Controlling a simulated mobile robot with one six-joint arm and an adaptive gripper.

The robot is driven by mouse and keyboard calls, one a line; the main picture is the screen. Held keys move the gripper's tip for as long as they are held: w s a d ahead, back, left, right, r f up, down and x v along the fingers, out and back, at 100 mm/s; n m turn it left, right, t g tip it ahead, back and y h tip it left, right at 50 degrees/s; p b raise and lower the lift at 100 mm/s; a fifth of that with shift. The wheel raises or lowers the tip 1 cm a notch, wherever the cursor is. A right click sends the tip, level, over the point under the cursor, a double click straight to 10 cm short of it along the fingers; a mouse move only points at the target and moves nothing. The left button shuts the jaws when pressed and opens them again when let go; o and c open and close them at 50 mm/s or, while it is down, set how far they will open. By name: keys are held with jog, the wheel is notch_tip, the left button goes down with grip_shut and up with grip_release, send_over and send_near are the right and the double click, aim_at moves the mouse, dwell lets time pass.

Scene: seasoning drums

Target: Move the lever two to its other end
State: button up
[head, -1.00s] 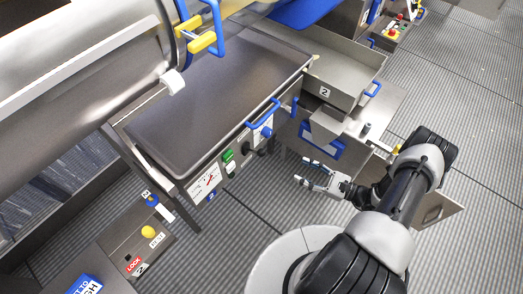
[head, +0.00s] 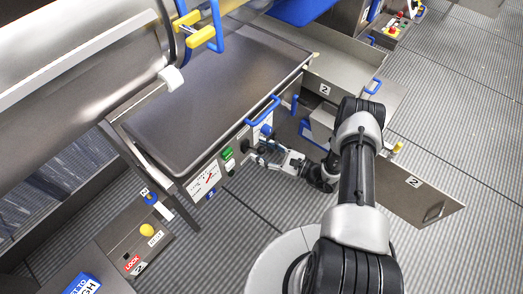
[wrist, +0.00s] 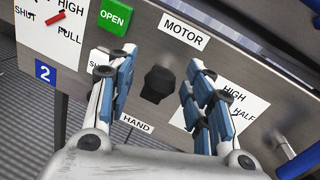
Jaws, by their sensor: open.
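A black knob (wrist: 158,84) is on the metal panel in the wrist view, between a MOTOR label (wrist: 184,29) above and a HAND label (wrist: 136,124) below. A blue "2" plate (wrist: 45,72) is at the panel's left. I cannot tell for sure that this knob is lever two. My gripper (wrist: 153,72) is open, with one finger on each side of the knob and a gap to both. In the head view my gripper (head: 262,155) is at the panel front, and its fingers partly hide the controls there.
A green OPEN button (wrist: 114,16) is left of the knob. A plate with HIGH and HALF (wrist: 241,98) is partly behind the right finger. A blue handle (head: 262,110) sticks out above the panel. An open tray (head: 335,82) stands to the right.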

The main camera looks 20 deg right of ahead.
jog(key=shift+w+a, duration=0.15)
jog(key=shift+w, duration=0.05)
jog(key=shift+c, duration=0.4)
grip_shut()
dwell(0.3)
